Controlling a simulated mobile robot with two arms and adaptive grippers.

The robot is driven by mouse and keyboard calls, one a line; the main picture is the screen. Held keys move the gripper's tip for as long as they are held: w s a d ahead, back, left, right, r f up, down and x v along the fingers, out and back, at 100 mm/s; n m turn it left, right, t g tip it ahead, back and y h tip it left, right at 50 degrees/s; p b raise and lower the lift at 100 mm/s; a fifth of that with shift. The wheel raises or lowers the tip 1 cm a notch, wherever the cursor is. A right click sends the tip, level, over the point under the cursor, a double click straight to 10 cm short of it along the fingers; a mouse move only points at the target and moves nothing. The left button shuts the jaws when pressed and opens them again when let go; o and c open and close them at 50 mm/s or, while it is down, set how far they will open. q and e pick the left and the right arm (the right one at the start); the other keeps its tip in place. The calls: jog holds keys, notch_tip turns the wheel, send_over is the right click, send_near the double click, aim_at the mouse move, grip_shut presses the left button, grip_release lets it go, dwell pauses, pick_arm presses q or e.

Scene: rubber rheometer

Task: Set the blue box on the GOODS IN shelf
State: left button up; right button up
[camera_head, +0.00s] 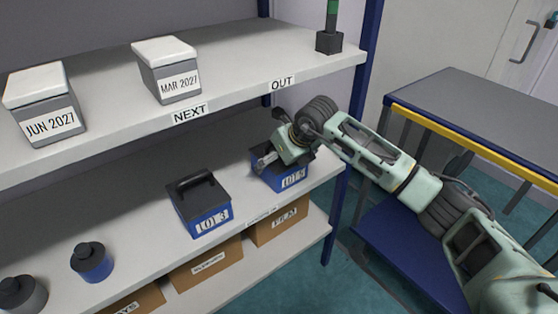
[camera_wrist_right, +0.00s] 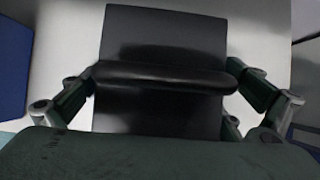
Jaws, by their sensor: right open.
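A blue box with a dark lid and a label that seems to read LOT 5 (camera_head: 292,180) sits on the middle shelf board (camera_head: 135,210), near its right end. My right gripper (camera_head: 278,154) is over this box and hides much of its lid. In the right wrist view, the dark lid (camera_wrist_right: 165,35) and its black bar handle (camera_wrist_right: 160,77) show between the open fingers of my right gripper (camera_wrist_right: 162,82), one at each end of the handle. A second blue box, labelled LOT 3 (camera_head: 207,215), stands to the left. No GOODS IN label is readable. My left gripper is not in view.
The upper board, labelled NEXT and OUT, holds white-lidded boxes (camera_head: 167,72) and a dark-based post (camera_head: 329,42). Blue and grey containers (camera_head: 93,263) stand at lower left. Cardboard boxes (camera_head: 207,265) fill the board below.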

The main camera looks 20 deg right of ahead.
jog(key=p+v, duration=0.1)
jog(key=v, duration=0.5)
jog(key=shift+s+d+r, duration=0.1)
jog(key=shift+s+r, duration=0.05)
jog(key=shift+r, duration=0.25)
jog(key=shift+s+r, duration=0.2)
jog(key=shift+r, duration=0.1)
